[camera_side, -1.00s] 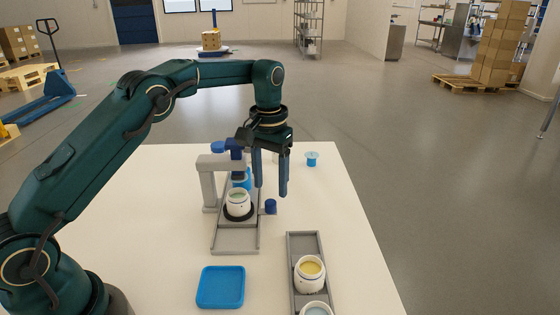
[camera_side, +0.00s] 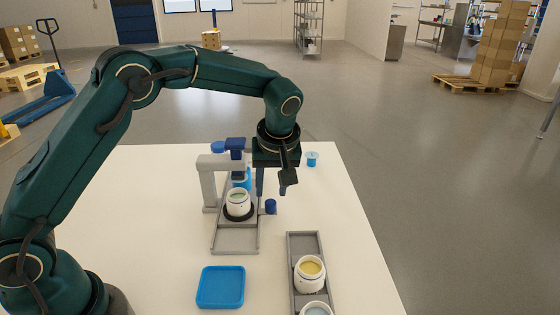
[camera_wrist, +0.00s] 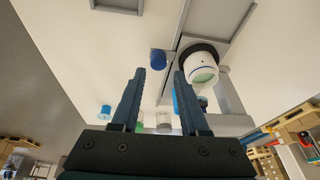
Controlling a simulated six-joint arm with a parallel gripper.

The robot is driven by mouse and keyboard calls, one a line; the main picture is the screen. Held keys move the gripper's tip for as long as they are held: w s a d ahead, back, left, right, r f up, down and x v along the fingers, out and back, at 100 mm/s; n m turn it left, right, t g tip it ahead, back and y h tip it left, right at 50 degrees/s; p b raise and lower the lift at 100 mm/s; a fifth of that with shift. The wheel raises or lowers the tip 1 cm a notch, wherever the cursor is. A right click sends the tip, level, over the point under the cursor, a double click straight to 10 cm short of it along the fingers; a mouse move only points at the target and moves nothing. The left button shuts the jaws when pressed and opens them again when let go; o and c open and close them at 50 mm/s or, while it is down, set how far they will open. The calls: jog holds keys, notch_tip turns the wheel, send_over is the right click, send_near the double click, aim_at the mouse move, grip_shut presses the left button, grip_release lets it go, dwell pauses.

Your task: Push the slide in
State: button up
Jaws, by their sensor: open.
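The grey slide track (camera_side: 235,240) lies under a grey dispenser stand (camera_side: 207,185) with a dark blue head. A white jar (camera_side: 238,206) with pale green contents sits upright on the slide's black round holder (camera_side: 240,217); the jar also shows in the wrist view (camera_wrist: 204,74). A dark blue knob (camera_side: 270,206) is at the slide's right side; in the wrist view the knob (camera_wrist: 158,60) appears just beyond the fingertips. My gripper (camera_side: 271,191) is open and empty, pointing down near the knob. Whether it touches the knob cannot be told.
A second grey tray (camera_side: 293,245) at the front right holds a jar with yellow contents (camera_side: 310,272) and another jar (camera_side: 316,308). A blue square tray (camera_side: 221,287) lies front left. A small light-blue cup (camera_side: 312,159) stands at the back right.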

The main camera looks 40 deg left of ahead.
aim_at(271, 202)
jog(key=shift+s+d+f+n+t+y, duration=0.15)
jog(key=shift+n+t+y, duration=0.15)
jog(key=shift+n, duration=0.4)
jog(key=shift+x, duration=2.4)
grip_shut()
